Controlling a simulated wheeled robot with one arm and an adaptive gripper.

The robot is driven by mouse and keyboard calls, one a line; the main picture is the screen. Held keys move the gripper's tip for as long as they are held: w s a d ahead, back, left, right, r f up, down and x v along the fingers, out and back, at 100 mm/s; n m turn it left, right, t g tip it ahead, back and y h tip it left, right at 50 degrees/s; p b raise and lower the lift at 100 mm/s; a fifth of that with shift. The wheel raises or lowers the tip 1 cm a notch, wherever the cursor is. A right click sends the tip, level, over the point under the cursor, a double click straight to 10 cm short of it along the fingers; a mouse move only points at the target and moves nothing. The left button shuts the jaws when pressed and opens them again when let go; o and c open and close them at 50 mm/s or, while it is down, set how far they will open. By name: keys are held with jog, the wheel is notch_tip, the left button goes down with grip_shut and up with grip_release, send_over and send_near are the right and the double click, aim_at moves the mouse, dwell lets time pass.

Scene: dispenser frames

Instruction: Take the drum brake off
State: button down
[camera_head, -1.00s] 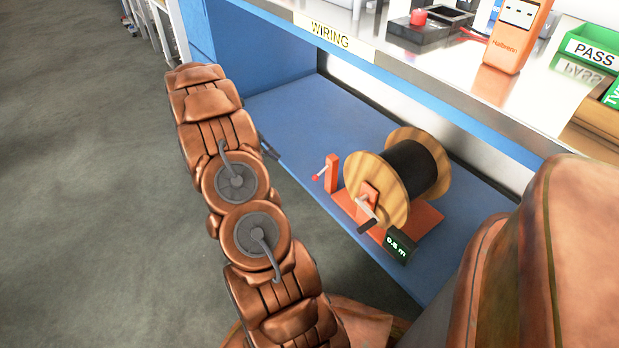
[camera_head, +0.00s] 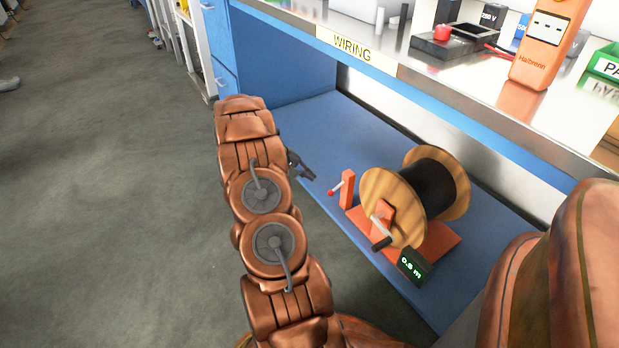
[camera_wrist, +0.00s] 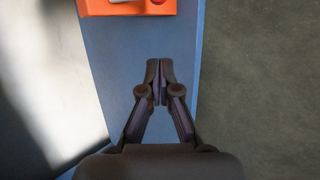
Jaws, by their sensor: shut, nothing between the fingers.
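The cable drum (camera_head: 427,190), black cable between wooden flanges, sits on an orange stand (camera_head: 440,243) on the blue lower shelf. An orange post (camera_head: 347,188) with a short lever and red knob (camera_head: 333,190), apparently the brake, stands left of the drum. A crank with a black handle (camera_head: 381,242) is on the drum's near side. My gripper (camera_head: 309,175) is shut and empty, a little left of the red knob and apart from it. In the wrist view its fingertips (camera_wrist: 159,72) meet over the blue shelf; an orange part (camera_wrist: 125,6) and part of the red knob (camera_wrist: 158,2) show at the top edge.
A small black box with a green display (camera_head: 413,266) stands at the stand's front corner. The steel bench top (camera_head: 470,90) overhangs the shelf, with an orange device (camera_head: 548,40) on it. A blue cabinet wall closes the shelf's far end. Open floor (camera_head: 110,200) lies left.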

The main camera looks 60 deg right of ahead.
aim_at(336, 189)
jog(key=s+f+b, duration=0.3)
jog(key=s+b, duration=0.1)
jog(key=s, duration=0.2)
jog(key=shift+f, duration=0.35)
jog(key=shift+s+d, duration=0.1)
jog(key=shift+r, duration=0.15)
dwell(0.5)
jog(key=shift+p, duration=0.85)
